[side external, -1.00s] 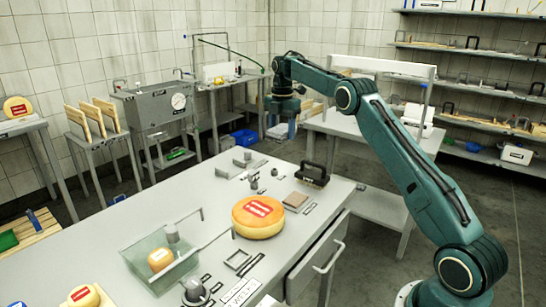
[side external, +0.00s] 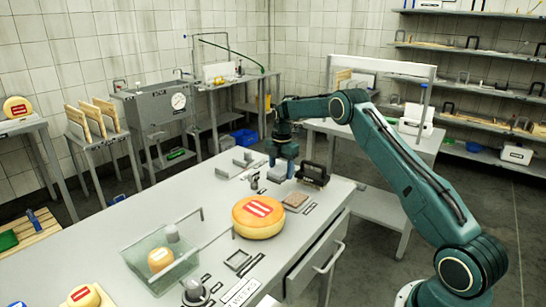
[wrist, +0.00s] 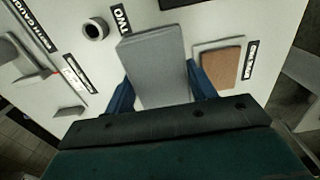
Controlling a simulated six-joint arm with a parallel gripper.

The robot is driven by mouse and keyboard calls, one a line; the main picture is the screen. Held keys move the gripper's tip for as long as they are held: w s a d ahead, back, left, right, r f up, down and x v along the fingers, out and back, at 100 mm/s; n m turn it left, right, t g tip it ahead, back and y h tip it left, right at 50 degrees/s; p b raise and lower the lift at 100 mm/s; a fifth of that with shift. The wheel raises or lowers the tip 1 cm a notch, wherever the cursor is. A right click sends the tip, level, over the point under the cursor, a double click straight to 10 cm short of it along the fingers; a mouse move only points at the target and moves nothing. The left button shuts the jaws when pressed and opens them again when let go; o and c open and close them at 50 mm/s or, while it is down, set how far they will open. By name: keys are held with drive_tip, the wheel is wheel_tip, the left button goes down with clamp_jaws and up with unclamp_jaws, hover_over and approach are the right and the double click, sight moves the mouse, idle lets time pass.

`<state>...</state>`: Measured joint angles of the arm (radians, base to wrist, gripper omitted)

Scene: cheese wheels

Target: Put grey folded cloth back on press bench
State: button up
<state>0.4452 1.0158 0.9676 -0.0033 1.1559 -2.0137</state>
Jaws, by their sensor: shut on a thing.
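My gripper (side external: 284,163) is above the far part of the white bench (side external: 200,262), close to its surface. It is shut on the grey folded cloth (wrist: 155,62). In the wrist view the cloth stands out as a flat grey slab between the blue fingers. In the side view the cloth (side external: 279,172) shows small below the gripper. I cannot tell whether its lower edge touches the bench.
A brown pad (wrist: 220,66) lies right of the cloth, and a small dark ring (wrist: 95,29) left of it. A black-handled block (side external: 313,174) stands close to the gripper. An orange cheese wheel (side external: 258,217) and a clear tank (side external: 150,262) are nearer the camera.

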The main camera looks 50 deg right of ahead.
sight(281, 188)
drive_tip(key=shift+f, duration=2.2)
drive_tip(key=shift+f, duration=0.1)
drive_tip(key=o, duration=0.6)
wheel_tip(281, 188, up, 12)
drive_tip(key=shift+f, duration=0.15)
drive_tip(key=shift+r, duration=0.3)
